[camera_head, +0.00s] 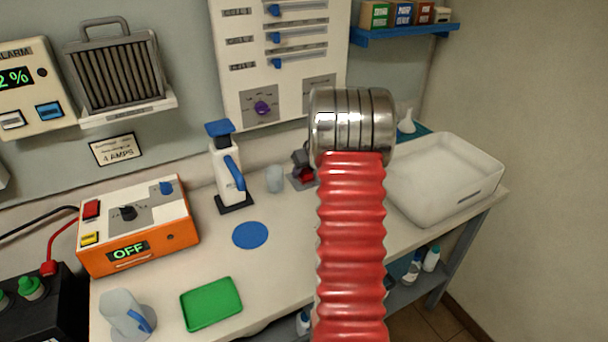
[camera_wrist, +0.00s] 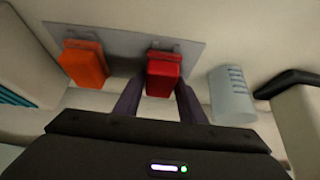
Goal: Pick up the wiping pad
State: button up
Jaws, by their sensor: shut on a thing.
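My gripper (camera_wrist: 158,92) is shut, in the wrist view, with its two dark fingers on either side of a red block (camera_wrist: 164,70). The block sits at a grey plate (camera_wrist: 120,45); I cannot tell whether it touches the plate. An orange block (camera_wrist: 84,64) stands beside it to the left, apart from my fingers. Neither block is clearly marked as the wiping pad. In the head view my red sleeved arm hides most of this spot; a little of the red block (camera_head: 306,175) shows at its left edge.
A clear cup (camera_wrist: 232,95) stands close on the right in the wrist view. The bench front is partly clear.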

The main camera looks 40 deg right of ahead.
notch_tip(320, 180, up, 10)
dwell(0.7)
dwell(0.4)
